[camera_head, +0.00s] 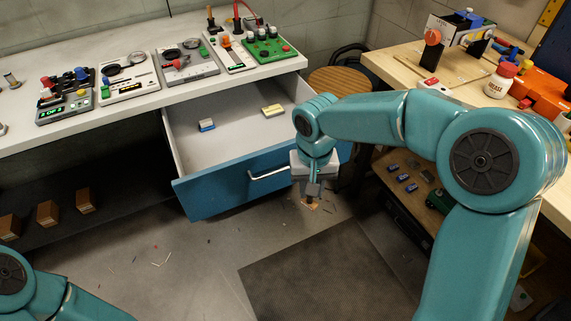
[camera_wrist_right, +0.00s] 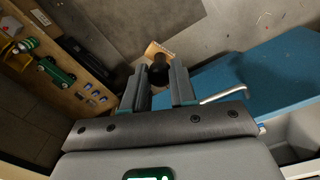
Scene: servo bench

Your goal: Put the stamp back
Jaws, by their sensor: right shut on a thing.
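The stamp, with a dark rounded handle and a light wooden base, is in my right gripper (camera_head: 312,188). In the head view the stamp's base (camera_head: 310,205) shows below the fingertips. In the right wrist view the fingers (camera_wrist_right: 160,92) are shut on the stamp's dark handle (camera_wrist_right: 158,70), with the wooden base (camera_wrist_right: 155,50) beyond them. The gripper points down just right of the open drawer's handle (camera_head: 268,174). The blue-fronted drawer (camera_head: 225,182) is pulled out under the white bench. My left gripper is out of view; only part of that arm shows.
A blue-and-white block (camera_head: 206,125) and a yellow block (camera_head: 272,110) lie in the drawer. Several electronic devices stand on the white bench (camera_head: 180,85). A low wooden shelf (camera_head: 390,163) with small blue items is at right. A round stool (camera_head: 340,80) stands behind my right arm.

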